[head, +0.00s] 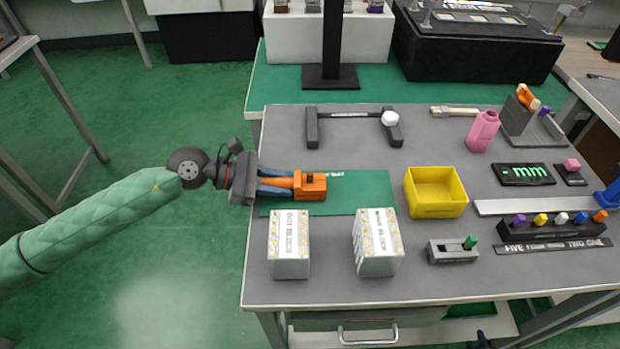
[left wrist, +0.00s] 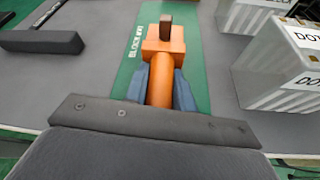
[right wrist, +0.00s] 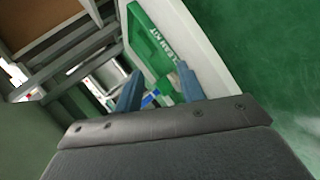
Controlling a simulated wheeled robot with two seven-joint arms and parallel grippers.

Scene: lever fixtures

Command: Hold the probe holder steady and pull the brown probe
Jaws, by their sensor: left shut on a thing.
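The probe holder (head: 311,187) is an orange block with a round orange handle, lying on the green mat near the table's left edge. The brown probe (left wrist: 166,27) stands up from the block's top in the left wrist view. My left gripper (head: 287,186) has come in from the left and its blue fingers are shut on the holder's handle, one on each side. My right gripper (right wrist: 157,92) shows in the right wrist view with its fingers apart and nothing between them. It is away from the holder.
Two white boxes (head: 289,245) (head: 377,243) stand in front of the mat (head: 360,192). A yellow bin (head: 436,206) is to its right. A dark bar fixture (head: 312,128) with a white knob stands behind. A grey lever block (head: 452,252) sits front right.

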